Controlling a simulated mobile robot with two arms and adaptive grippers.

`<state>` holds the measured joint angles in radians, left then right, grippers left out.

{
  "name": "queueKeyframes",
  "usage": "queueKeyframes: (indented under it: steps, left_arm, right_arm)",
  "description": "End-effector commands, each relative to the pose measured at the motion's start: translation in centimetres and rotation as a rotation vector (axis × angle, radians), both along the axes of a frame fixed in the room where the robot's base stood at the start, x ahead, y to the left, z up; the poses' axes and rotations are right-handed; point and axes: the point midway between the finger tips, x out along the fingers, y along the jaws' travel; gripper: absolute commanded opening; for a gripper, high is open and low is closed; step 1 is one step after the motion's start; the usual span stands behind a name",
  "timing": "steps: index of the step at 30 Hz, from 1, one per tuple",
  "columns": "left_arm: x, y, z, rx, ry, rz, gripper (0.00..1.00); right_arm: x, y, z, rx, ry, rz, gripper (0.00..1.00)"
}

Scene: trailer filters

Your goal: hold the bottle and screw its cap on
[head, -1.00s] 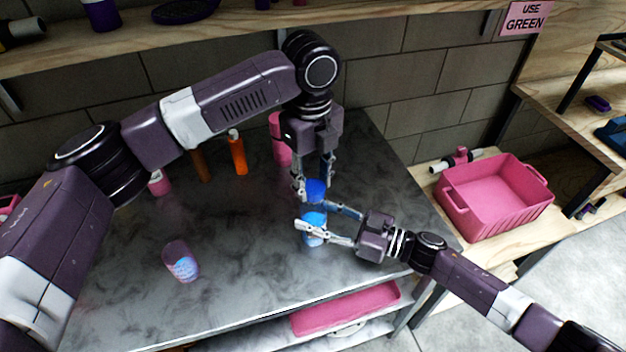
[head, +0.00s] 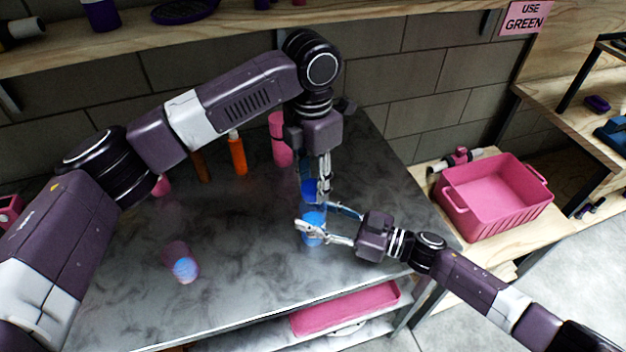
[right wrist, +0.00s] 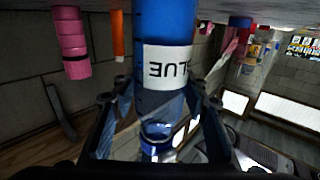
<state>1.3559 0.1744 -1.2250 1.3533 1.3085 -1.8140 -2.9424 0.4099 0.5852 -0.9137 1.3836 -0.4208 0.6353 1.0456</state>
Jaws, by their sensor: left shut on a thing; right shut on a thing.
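The blue bottle (head: 313,236) stands at the right part of the grey table. My right gripper (head: 316,217) is shut around it from the right. In the right wrist view the bottle (right wrist: 165,20) appears upside down, with a white label reading BLUE between the fingers. A blue cap (head: 308,190) is just above the bottle in the head view. My left gripper (head: 322,192) points down over the bottle and is shut on the cap, its fingers partly covering it. I cannot tell whether cap and bottle neck touch.
A pink bottle (head: 280,140) and an orange bottle (head: 237,153) stand behind, close to my left arm. A purple container (head: 181,262) is at the front left. A pink bin (head: 496,205) sits on the right-hand wooden bench. The table's front middle is clear.

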Motion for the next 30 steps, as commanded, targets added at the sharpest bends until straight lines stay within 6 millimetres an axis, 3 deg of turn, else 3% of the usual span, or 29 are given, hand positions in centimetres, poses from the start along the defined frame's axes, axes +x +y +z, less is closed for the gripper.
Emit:
queueKeyframes:
  steps: [11,12,17,25,30]
  left_arm:
    - [0.0,0.0,0.1,-0.001,-0.002,-0.053,0.24]
    - [0.0,0.0,0.1,-0.001,-0.002,-0.052,0.36]
    - [0.0,0.0,0.1,0.000,-0.001,-0.052,0.51]
    - [0.0,0.0,0.1,-0.001,-0.001,-0.051,0.51]
    - [0.1,0.0,1.5,0.000,-0.003,-0.051,0.51]
  right_arm:
    - [-0.1,0.0,-0.1,-0.002,0.001,0.001,0.00]
    - [-0.1,0.0,-0.1,-0.002,0.001,0.001,0.00]
    - [-0.1,0.0,-0.1,-0.001,0.002,0.001,0.00]
    - [-0.1,0.0,-0.1,-0.001,0.002,0.001,0.00]
    - [-0.1,0.0,-0.1,-0.001,0.002,0.001,0.00]
